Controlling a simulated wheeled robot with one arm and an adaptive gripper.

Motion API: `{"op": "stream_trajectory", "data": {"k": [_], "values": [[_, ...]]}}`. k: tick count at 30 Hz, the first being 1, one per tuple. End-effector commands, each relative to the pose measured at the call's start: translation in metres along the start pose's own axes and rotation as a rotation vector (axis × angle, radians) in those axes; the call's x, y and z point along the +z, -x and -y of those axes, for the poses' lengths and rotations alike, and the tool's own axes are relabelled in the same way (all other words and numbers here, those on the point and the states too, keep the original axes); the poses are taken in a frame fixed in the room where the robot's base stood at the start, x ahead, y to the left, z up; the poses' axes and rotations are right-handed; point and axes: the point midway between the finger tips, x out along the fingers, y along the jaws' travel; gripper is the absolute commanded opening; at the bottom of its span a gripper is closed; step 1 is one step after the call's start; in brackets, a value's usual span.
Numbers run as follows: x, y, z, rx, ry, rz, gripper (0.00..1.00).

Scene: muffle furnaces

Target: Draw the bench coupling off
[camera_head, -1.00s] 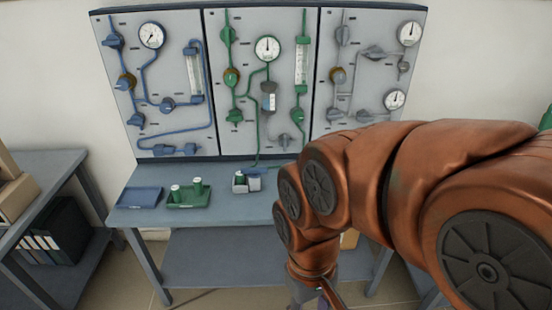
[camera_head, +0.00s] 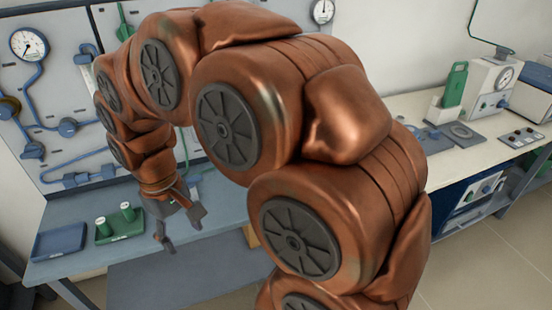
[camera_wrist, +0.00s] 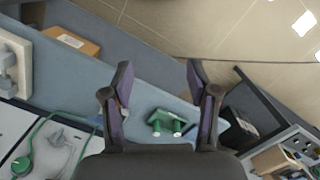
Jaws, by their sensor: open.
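My gripper (camera_head: 182,228) is open and empty, pointing down near the front edge of the bench in the head view. Its two fingers stand wide apart in the wrist view (camera_wrist: 160,75). I cannot make out the bench coupling now: the bench stretch right of the green tray is covered by my arm in the head view and partly by a finger in the wrist view. The green tray (camera_head: 116,238) with two green, white-topped pieces stands left of my gripper. It also shows between and below the fingertips in the wrist view (camera_wrist: 160,117).
A blue tray (camera_head: 60,243) lies left of the green one. The gauge panel (camera_head: 66,95) stands behind the bench (camera_head: 226,207). A second bench with instruments (camera_head: 490,85) is at the right. A brown box (camera_wrist: 70,40) shows in the wrist view.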

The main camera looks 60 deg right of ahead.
Motion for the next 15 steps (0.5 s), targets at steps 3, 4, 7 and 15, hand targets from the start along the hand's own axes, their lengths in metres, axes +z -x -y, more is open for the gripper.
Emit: {"op": "stream_trajectory", "data": {"k": [3, 4, 7, 15], "values": [[-0.039, 0.005, -0.022, -0.004, -0.019, -0.015, 0.59], [-0.048, 0.006, -0.028, -0.004, -0.025, -0.022, 0.59], [-0.077, 0.007, -0.051, -0.001, -0.047, -0.034, 0.59], [-0.147, 0.001, -0.128, 0.010, -0.128, -0.067, 0.59]]}}
